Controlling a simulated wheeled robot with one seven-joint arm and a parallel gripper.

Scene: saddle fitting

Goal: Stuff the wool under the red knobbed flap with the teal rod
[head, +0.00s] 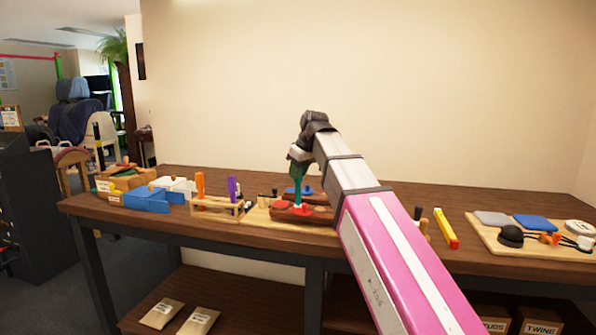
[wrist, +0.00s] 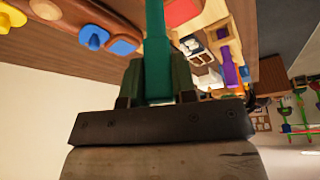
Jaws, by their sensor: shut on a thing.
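My gripper (head: 299,156) is shut on the teal rod (head: 299,184), which hangs roughly upright over the brown leather saddle piece (head: 320,216). In the wrist view the rod (wrist: 155,50) stands between the two dark fingers. The rod's lower end is by the red flap (head: 283,205) at the saddle piece's left, beside a small whitish bit (head: 298,207) that may be wool. I cannot tell whether the tip is under the flap. A red part (wrist: 180,12) shows right of the rod in the wrist view. A blue knobbed flap (wrist: 122,47) lies to its left.
A wooden rack (head: 217,208) holds an orange tool (head: 200,186) and a purple tool (head: 233,188) left of the saddle piece. Blue box (head: 150,198) is farther left. A yellow bar (head: 447,228) and a board (head: 487,238) with pads lie to the right.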

